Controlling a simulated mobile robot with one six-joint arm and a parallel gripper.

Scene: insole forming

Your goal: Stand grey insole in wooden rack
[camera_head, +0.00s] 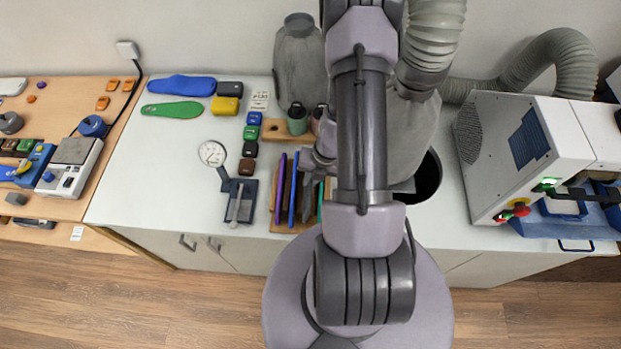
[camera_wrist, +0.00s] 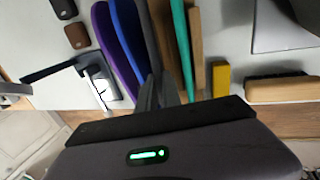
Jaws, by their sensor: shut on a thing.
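My gripper (camera_wrist: 163,92) is shut on the dark grey insole (camera_wrist: 161,32), which is upright between the blue and teal ones. The grey insole (camera_head: 306,200) is partly hidden by my arm in the head view. I cannot tell whether its lower edge touches the rack.
A dial gauge (camera_head: 212,154) on a stand is left of the rack. Blue (camera_head: 181,86) and green (camera_head: 172,110) insoles lie flat at the back left. A grey machine (camera_head: 520,150) stands at the right. A yellow block (camera_wrist: 221,78) is right of the rack in the wrist view.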

